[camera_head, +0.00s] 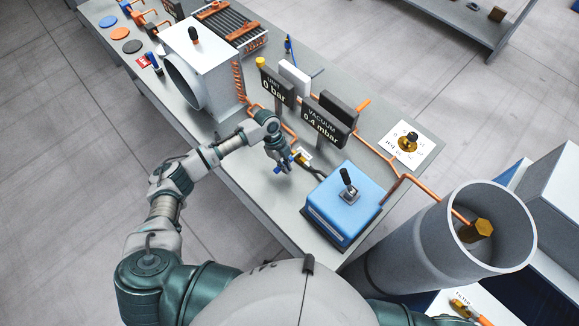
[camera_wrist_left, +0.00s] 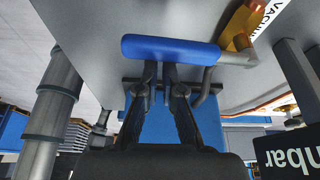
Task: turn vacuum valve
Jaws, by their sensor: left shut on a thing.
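The vacuum valve has a blue handle (camera_wrist_left: 170,50) and a brass body (camera_wrist_left: 240,28) beside a white label with partly visible lettering (camera_wrist_left: 268,20) in the left wrist view. My left gripper (camera_wrist_left: 165,72) is shut on the blue handle, its two dark fingers close together at the middle of the bar. In the head view my left gripper (camera_head: 284,163) is at the bench beside a small white label (camera_head: 303,156), and it partly hides the valve. My right gripper is not in view.
A blue box with a black lever (camera_head: 345,205) stands right of the gripper. Behind are displays reading 0 bar (camera_head: 275,88) and 0.4 mbar (camera_head: 327,129). Orange pipes (camera_head: 375,151) run along the bench (camera_head: 262,198). A large grey cylinder (camera_head: 415,250) stands at right.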

